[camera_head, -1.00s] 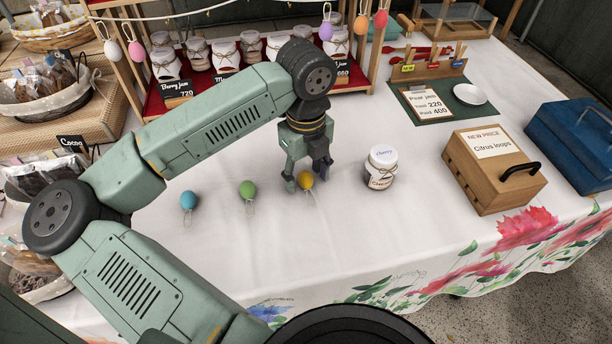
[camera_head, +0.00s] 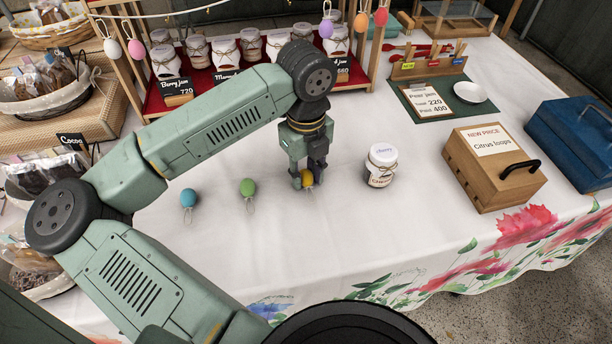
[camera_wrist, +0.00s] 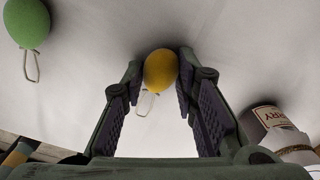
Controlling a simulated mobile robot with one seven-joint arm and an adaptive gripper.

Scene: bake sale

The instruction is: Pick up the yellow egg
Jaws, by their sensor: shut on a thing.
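The yellow egg (camera_head: 307,179) is on the white tablecloth, with a thin string loop that shows in the wrist view. My gripper (camera_head: 308,182) points down over it and is shut on it. In the wrist view the yellow egg (camera_wrist: 160,70) sits between the tips of the two dark ridged fingers (camera_wrist: 158,80). In the head view the fingers partly cover the egg. I cannot tell any gap between egg and cloth.
A green egg (camera_head: 247,188) and a blue egg (camera_head: 188,198) lie to the left. A cherry jam jar (camera_head: 381,166) stands close on the right. A wooden box (camera_head: 493,170) is farther right. A jam shelf (camera_head: 150,106) with hanging eggs stands behind. The cloth in front is clear.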

